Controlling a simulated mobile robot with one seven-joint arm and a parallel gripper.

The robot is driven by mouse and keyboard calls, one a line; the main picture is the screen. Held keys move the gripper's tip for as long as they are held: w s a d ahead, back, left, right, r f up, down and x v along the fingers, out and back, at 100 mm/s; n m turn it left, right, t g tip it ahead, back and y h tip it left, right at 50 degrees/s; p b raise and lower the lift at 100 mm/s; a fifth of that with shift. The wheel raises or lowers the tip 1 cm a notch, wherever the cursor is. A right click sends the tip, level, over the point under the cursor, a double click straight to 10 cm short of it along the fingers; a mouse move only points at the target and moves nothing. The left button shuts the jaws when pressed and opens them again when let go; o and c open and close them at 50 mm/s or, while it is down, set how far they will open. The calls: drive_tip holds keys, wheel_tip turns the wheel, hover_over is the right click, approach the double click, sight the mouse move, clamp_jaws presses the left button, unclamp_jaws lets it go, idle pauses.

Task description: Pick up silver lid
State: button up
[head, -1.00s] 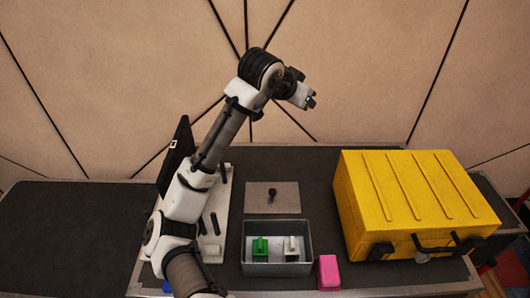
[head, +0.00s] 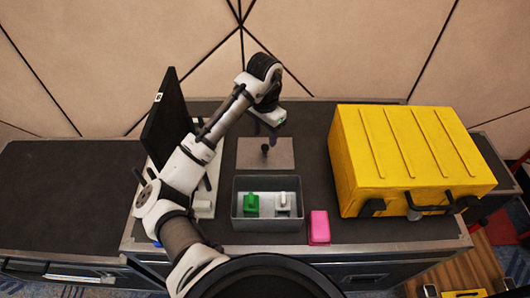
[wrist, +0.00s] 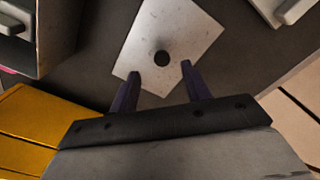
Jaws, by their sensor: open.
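The silver lid (head: 285,158) is a flat grey plate with a small black knob (head: 265,149) standing at its middle. It lies on the dark tabletop, behind the grey bin in the head view. In the wrist view the lid (wrist: 190,35) is tilted in the picture and its knob (wrist: 162,58) shows as a dark disc. My gripper (head: 267,130) points down over the lid. In the wrist view my gripper (wrist: 160,70) is open and empty, with its two purple fingers apart and the knob between their tips in the picture. The height left above the knob is hard to tell.
A grey bin (head: 266,225) holds a green item (head: 251,205) and a white item (head: 284,202). A pink block (head: 319,227) stands right of it. A large yellow case (head: 400,160) fills the right. A dark upright panel (head: 165,120) stands left of my arm.

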sight(265, 146)
drive_tip(key=shift+w+f, duration=0.15)
drive_tip(key=shift+f, duration=2.65)
clamp_jaws()
